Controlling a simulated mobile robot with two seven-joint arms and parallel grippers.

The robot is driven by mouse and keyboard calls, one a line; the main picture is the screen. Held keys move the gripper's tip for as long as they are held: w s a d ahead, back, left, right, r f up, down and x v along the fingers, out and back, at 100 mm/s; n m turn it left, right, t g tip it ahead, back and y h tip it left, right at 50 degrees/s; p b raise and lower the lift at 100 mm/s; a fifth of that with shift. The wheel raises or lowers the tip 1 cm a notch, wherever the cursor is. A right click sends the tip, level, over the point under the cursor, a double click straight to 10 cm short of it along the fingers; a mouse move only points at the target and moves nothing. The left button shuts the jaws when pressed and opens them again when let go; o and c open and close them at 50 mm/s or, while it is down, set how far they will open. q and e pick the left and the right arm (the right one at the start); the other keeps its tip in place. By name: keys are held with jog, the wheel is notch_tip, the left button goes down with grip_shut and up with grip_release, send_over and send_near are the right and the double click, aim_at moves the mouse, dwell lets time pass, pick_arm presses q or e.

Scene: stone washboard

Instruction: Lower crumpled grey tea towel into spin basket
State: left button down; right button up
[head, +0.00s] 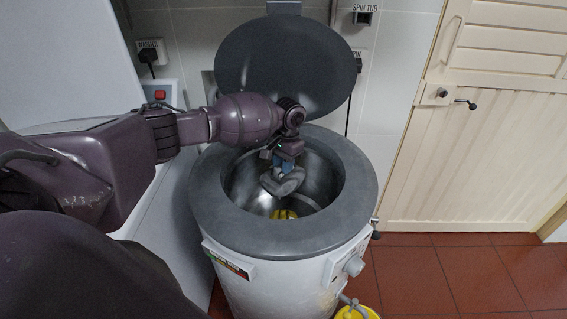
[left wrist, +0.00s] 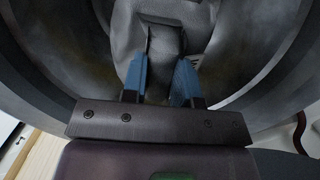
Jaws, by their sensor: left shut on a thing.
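The crumpled grey tea towel (head: 284,181) hangs from my left gripper (head: 277,163) inside the mouth of the open spin basket (head: 326,175). In the left wrist view the towel (left wrist: 165,38) is pinched between the blue fingers of the left gripper (left wrist: 162,75). The metal basket wall (left wrist: 245,50) curves around it there. A yellow thing (head: 285,214) shows low in the basket, below the towel. The head view shows a gap between towel and yellow thing; I cannot tell whether the towel touches the wall. My right gripper is not in view.
The round dark lid (head: 285,65) stands open behind the basket. A wide grey rim (head: 280,236) surrounds the opening. A white machine stands at left. A yellow bucket (head: 358,312) sits on the red tiled floor at front right. A cream door (head: 490,130) is at right.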

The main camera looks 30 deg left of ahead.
pick_arm(q)
notch_tip(320, 180, down, 8)
jog(key=b, duration=0.5)
jog(key=shift+f, duration=0.1)
notch_tip(320, 180, down, 6)
jog(key=b, duration=0.4)
jog(key=shift+f, duration=0.2)
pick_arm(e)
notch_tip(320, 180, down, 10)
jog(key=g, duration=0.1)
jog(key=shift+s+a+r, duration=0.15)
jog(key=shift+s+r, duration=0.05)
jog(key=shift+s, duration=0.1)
pick_arm(q)
jog(key=c, duration=0.9)
grip_release()
jog(key=shift+c, duration=0.2)
jog(key=shift+o, duration=0.7)
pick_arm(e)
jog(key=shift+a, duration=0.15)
